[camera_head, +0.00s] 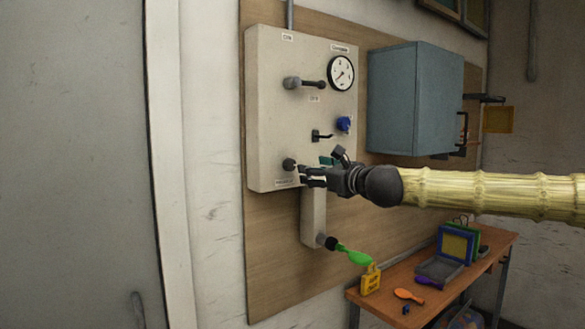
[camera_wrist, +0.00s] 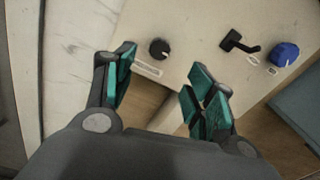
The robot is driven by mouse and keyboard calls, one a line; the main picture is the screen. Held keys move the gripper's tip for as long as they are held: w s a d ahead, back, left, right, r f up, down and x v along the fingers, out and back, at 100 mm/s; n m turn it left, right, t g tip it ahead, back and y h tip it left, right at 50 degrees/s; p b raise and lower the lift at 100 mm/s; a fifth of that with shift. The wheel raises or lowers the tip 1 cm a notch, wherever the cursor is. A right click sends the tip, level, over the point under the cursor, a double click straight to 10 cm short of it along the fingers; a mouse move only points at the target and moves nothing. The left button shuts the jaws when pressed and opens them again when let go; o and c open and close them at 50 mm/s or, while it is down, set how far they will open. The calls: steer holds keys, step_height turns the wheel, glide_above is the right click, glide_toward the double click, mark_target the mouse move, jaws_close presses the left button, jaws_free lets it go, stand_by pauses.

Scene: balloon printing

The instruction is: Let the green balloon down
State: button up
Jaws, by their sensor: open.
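The green balloon (camera_head: 352,254) hangs limp from a dark nozzle (camera_head: 331,243) at the lower end of a pale duct below the control panel (camera_head: 270,110). The panel carries a black knob (camera_head: 289,164) at its lower left, also in the wrist view (camera_wrist: 159,48), a black lever (camera_head: 321,136), also in the wrist view (camera_wrist: 238,43), and a blue knob (camera_head: 344,124), also in the wrist view (camera_wrist: 285,54). My gripper (camera_head: 312,176) is at the panel's lower part, close to the black knob. In the wrist view its teal-padded fingers (camera_wrist: 158,88) are apart and empty, with the black knob beyond them.
A gauge (camera_head: 341,73) and a horizontal handle (camera_head: 306,84) are higher on the panel. A blue-grey box (camera_head: 415,98) is mounted to its right. Below stands a wooden table (camera_head: 460,279) with a yellow block (camera_head: 371,279), an orange balloon (camera_head: 409,296) and a purple one (camera_head: 429,283).

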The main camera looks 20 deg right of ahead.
mark_target(292, 165)
steer(key=shift+m, duration=0.3)
steer(key=shift+p+x, duration=1.95)
steer(key=shift+x, duration=3.4)
steer(key=c, duration=1)
steer(key=shift+c, duration=0.2)
